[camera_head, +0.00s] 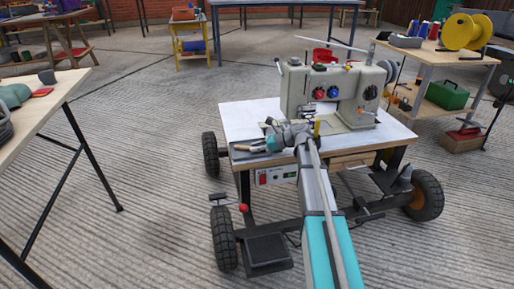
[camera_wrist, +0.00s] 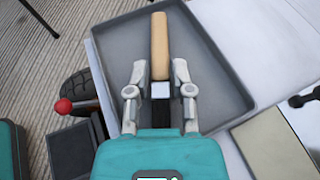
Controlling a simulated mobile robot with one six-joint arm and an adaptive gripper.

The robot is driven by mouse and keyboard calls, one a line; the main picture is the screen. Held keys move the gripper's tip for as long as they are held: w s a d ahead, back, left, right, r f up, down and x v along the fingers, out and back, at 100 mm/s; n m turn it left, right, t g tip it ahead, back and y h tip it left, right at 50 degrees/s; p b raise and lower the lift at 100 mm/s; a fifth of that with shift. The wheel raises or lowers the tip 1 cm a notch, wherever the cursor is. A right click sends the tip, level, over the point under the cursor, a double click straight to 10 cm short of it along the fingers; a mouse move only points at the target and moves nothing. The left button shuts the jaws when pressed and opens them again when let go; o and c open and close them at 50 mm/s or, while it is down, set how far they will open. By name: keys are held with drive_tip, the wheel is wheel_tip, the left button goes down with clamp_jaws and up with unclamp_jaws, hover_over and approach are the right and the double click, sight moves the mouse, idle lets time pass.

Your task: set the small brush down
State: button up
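The small brush has a pale wooden handle (camera_wrist: 160,45), a light metal collar and a dark end that runs back between my fingers. It lies along the middle of a grey shallow tray (camera_wrist: 228,78) in the wrist view. My gripper (camera_wrist: 160,72) has one finger on each side of the brush, with a narrow gap visible on both sides. In the head view, my gripper (camera_head: 268,142) is low over the tray (camera_head: 240,154) at the table's left front, and the brush handle (camera_head: 243,148) points left. Whether the brush fully touches the tray floor is hard to tell.
A beige sewing machine (camera_head: 296,92) with coloured knobs stands on the wheeled table (camera_head: 236,112), behind and right of my gripper. A lever with a red ball (camera_head: 243,208) sticks out at the front left. Another table (camera_head: 50,88) stands at left.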

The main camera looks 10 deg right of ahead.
drive_tip(key=shift+o, duration=1.4)
drive_tip(key=shift+r, duration=0.2)
drive_tip(key=p+v, duration=0.4)
drive_tip(key=v, duration=0.8)
drive_tip(key=shift+s+p, duration=0.1)
drive_tip(key=shift+p, duration=0.3)
drive_tip(key=shift+a, duration=0.1)
